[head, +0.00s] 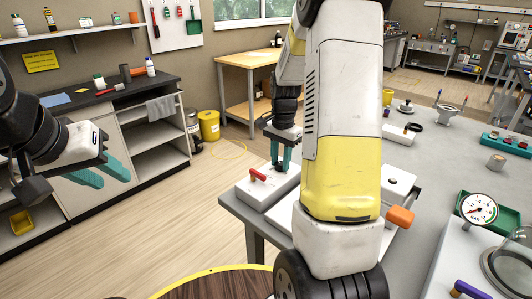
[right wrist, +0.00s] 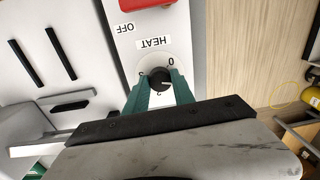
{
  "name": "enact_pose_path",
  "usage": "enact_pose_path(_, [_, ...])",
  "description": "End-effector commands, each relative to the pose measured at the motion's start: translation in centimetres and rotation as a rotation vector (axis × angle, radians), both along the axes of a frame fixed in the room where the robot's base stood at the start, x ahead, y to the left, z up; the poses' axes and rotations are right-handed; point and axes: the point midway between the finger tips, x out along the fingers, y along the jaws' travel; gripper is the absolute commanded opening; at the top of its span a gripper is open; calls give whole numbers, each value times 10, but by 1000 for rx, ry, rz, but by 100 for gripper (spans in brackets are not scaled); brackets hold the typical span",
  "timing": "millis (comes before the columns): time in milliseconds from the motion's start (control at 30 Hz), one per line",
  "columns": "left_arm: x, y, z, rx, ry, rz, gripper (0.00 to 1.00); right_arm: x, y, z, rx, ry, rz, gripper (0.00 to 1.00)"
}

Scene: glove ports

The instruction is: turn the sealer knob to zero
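The sealer (head: 262,197) is a white box with a red handle, at the left edge of the grey table. In the right wrist view its black knob (right wrist: 160,79) sits on a white dial, with HEAT and OFF labels upside down. A 0 shows at the dial's upper right, with other numbers around it. The knob's pointer is small; it seems to lie away from the 0. My right gripper (head: 281,165) points down at the sealer; its teal fingers (right wrist: 161,88) are closed around the knob's sides. My left gripper (head: 104,178) is open and empty, away at the left.
A red part (right wrist: 140,3) of the sealer lies close beside the OFF label. A pressure gauge (head: 479,210) and a green tray (head: 508,216) are at the table's right. My right arm hides the table's middle. Open floor (head: 200,190) lies left of the table.

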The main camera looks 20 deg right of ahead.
Motion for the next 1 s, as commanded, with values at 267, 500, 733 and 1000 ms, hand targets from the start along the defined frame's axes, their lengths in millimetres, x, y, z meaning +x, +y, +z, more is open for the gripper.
enact_pose_path(267, [0, 0, 0, 0, 0, 0, 36, 0, 0, 0, 0, -1, 10, 0])
enact_pose_path(500, [0, 0, 0, 0, 0, 0, 36, 0, 0, 1, 0, -1, 94, 0])
enact_pose_path(733, [0, 0, 0, 0, 0, 0, 36, 0, 0, 1, 1, -1, 269, 0])
enact_pose_path(1000, [0, 0, 0, 0, 0, 0, 36, 1, -1, 1, -1, -2, 526, 0])
